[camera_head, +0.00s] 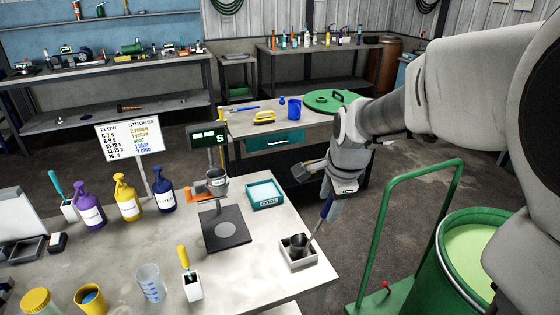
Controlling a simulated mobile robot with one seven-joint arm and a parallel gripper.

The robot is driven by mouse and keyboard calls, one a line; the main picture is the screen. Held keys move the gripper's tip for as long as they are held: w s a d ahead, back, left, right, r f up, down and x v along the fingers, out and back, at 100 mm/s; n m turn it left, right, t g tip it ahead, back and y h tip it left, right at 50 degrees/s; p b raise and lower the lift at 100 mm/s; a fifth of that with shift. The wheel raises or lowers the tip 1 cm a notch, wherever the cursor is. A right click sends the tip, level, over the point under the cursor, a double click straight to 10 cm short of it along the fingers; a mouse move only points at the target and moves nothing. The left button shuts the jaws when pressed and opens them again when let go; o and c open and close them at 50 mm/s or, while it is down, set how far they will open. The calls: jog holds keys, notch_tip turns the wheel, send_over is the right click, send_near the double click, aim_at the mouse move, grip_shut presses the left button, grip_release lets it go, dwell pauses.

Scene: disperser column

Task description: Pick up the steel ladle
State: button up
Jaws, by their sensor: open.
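The steel ladle (299,243) stands tilted in a white square holder (298,261) at the right front corner of the near table. Its bowl shows inside the holder, and its blue handle rises to the upper right. My gripper (322,182) is open beside the top of the blue handle. One finger shows to the left of the handle top, and my wrist partly covers the rest. I cannot tell whether the handle lies between the fingers.
A teal COOL tray (266,195) and the black-based stand (229,229) are left of the holder. Purple, yellow and blue bottles (128,199) stand further left. A green drum (455,255) and green rail (371,235) stand right of the table. A second table (290,125) is behind.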

jog(key=shift+x, duration=1.5)
jog(key=shift+s, duration=0.1)
grip_shut()
